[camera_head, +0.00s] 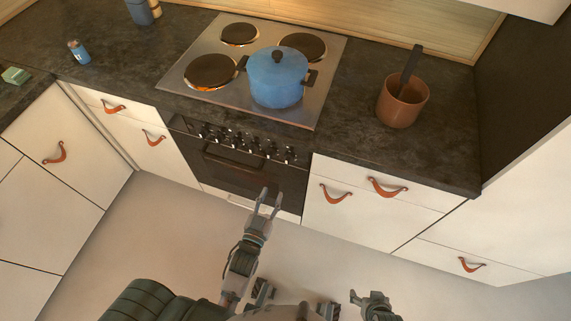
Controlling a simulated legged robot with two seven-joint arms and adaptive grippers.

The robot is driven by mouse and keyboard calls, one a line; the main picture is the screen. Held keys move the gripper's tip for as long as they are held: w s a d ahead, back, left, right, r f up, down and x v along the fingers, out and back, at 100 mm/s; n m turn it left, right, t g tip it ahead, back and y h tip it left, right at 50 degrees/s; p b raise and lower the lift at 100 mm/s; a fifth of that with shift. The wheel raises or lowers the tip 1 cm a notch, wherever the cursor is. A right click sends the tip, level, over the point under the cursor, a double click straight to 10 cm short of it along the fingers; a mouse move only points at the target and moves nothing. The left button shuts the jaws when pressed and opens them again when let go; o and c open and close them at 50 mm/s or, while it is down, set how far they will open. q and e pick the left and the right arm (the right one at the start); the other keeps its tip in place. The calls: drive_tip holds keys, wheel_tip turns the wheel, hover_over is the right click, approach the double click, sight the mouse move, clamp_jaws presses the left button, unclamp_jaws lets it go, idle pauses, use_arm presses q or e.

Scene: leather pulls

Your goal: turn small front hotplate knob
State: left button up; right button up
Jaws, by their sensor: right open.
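A row of small metallic knobs (245,143) runs along the top of the dark oven front (240,165), below the steel cooktop (313,108). I cannot tell from the markings which knob serves the small front hotplate. A blue lidded pot (277,82) covers the front right hotplate; the front left hotplate (212,72) is bare and large. My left gripper (271,196) is open and empty, with its two fingers pointing towards the oven front, apart from the knobs. My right gripper (354,298) is open and empty, low in the view, far from the knobs.
A dark oven handle (235,163) lies below the knobs. A brown utensil pot (401,104) stands on the counter to the right. White drawers with leather pulls (387,188) flank the oven. The floor before it is clear.

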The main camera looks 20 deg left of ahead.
use_arm(q)
approach(286, 162)
drive_tip(key=w, duration=0.3)
drive_tip(key=w+b, duration=0.1)
drive_tip(key=w, duration=0.5)
drive_tip(key=shift+b, duration=0.3)
drive_tip(key=shift+d+r, duration=0.1)
drive_tip(key=shift+d, duration=0.25)
drive_tip(key=shift+c, duration=0.4)
clamp_jaws()
drive_tip(key=shift+a, duration=0.15)
use_arm(e)
drive_tip(key=w+a+r+t+y, duration=0.1)
drive_tip(key=w+a+t, duration=0.1)
drive_tip(key=w, duration=0.3)
drive_tip(key=shift+w+r+t, duration=0.25)
drive_tip(key=shift+w+t, duration=0.15)
drive_tip(key=shift+t, duration=0.3)
